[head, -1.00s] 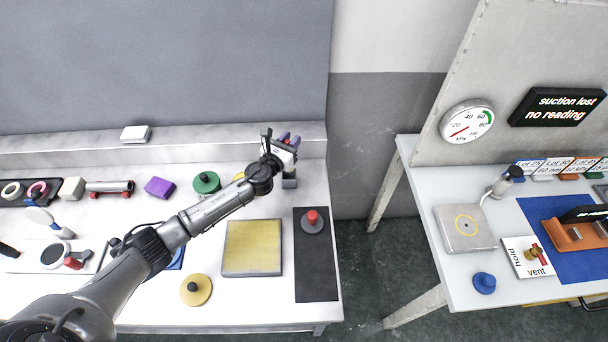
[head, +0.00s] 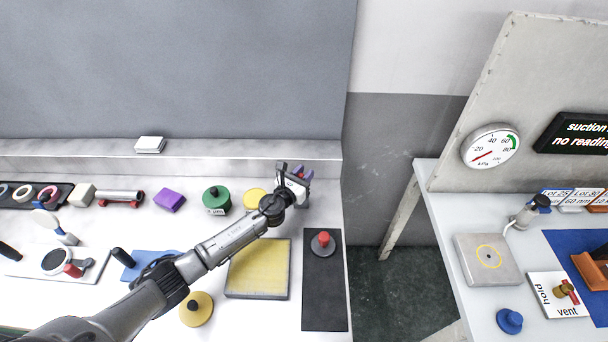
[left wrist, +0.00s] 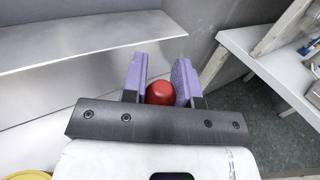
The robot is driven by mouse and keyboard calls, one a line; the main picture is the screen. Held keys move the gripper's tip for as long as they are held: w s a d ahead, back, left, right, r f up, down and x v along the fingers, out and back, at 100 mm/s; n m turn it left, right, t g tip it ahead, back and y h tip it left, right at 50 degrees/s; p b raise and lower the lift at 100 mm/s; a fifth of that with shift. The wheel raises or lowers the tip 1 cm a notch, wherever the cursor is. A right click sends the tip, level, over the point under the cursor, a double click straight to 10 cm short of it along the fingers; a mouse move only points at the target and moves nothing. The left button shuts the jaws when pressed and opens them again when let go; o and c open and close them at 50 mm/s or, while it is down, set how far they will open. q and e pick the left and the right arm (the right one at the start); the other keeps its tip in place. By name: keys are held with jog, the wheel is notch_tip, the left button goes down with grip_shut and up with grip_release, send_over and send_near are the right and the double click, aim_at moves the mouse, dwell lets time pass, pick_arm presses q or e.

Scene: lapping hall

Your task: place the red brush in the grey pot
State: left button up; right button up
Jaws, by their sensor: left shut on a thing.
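My left gripper (head: 303,174), with purple fingers, is over the back right end of the white bench. In the left wrist view the gripper (left wrist: 160,80) is shut on a red, rounded thing (left wrist: 160,93), which I take to be the red brush; only its rounded end shows between the fingers. A small grey thing (head: 304,202) shows just below the gripper in the head view. It may be the grey pot, but the gripper hides most of it, and I cannot tell whether the brush is inside. My right gripper is not in view.
A green knobbed disc (head: 216,200), a yellow disc (head: 254,197) and a purple block (head: 170,200) stand left of the gripper. A yellow square plate (head: 259,268) and a black mat (head: 325,300) with a red-knobbed weight (head: 323,243) lie in front. The back ledge is mostly bare.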

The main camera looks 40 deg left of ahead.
pick_arm(q)
jog(key=shift+f, duration=0.2)
jog(key=o, duration=0.9)
jog(key=shift+r, duration=0.1)
jog(key=shift+r, duration=0.1)
jog(key=shift+s, duration=0.3)
jog(key=s, duration=0.3)
jog(key=s+p, duration=0.1)
jog(key=s, duration=0.3)
jog(key=s+d, duration=0.1)
jog(key=s, duration=0.3)
jog(key=shift+s+p, duration=0.2)
jog(key=shift+p, duration=0.2)
jog(key=shift+d, duration=0.1)
